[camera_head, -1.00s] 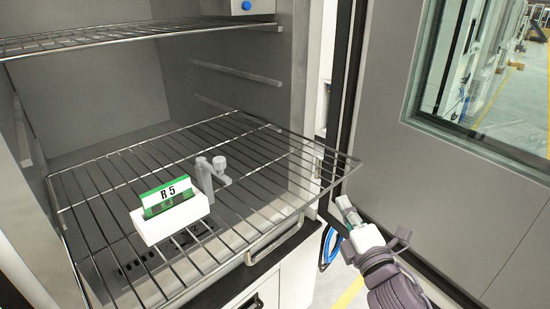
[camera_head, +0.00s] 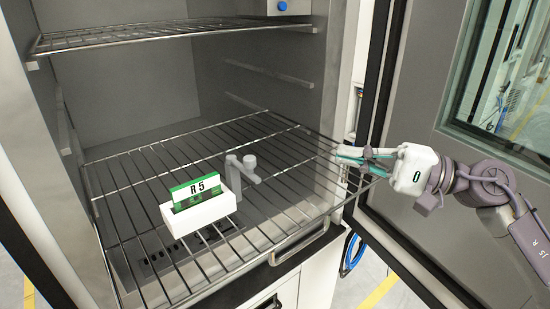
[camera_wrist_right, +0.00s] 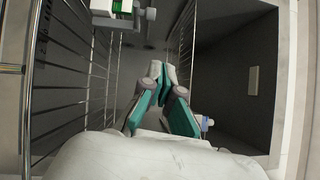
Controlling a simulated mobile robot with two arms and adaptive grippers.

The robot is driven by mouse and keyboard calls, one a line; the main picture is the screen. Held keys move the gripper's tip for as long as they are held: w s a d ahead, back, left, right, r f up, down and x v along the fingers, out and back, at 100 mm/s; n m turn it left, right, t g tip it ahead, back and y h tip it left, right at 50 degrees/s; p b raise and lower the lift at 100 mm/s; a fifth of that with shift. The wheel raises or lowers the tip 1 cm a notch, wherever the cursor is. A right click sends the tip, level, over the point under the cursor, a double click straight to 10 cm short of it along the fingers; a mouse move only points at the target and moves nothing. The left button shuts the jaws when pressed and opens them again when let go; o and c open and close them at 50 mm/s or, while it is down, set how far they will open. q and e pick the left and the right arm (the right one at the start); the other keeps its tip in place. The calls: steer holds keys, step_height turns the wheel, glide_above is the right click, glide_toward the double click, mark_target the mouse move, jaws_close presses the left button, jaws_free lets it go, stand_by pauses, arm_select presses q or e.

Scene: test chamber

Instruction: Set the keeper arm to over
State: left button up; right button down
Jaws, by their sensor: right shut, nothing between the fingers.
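The keeper arm (camera_head: 243,168) is a small grey arm on a post, just right of a white holder (camera_head: 200,213) on the lower wire shelf. The holder carries a green-edged card (camera_head: 197,190) marked R 5. My right gripper (camera_head: 345,155) is at the shelf's right front side, well apart from the keeper arm, with its fingers pointing left into the chamber. It is shut and empty. In the right wrist view its teal-padded fingers (camera_wrist_right: 160,75) meet at the tips. The holder (camera_wrist_right: 112,14) shows there at the top. My left gripper is not in view.
The wire shelf (camera_head: 140,165) sticks out of the chamber. Another shelf (camera_head: 150,34) spans above, with a white box and blue button (camera_head: 282,6) at its right. The open door (camera_head: 425,100) stands at the right. Space above the lower shelf is free.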

steer(key=shift+d+f+n+g+h, duration=0.2)
steer(key=shift+d+n+h, duration=0.1)
steer(key=shift+n, duration=0.25)
steer(key=shift+d+f+n+g+h, duration=0.1)
steer(key=shift+d+n+g+h, duration=0.15)
steer(key=shift+n, duration=0.3)
steer(key=shift+a, duration=0.25)
steer(key=s+p+x, duration=0.2)
steer(key=p+x, duration=0.8)
steer(key=x, duration=0.2)
steer(key=shift+s+a, duration=0.25)
steer(key=shift+a, duration=0.5)
steer(key=shift+w+f, duration=0.1)
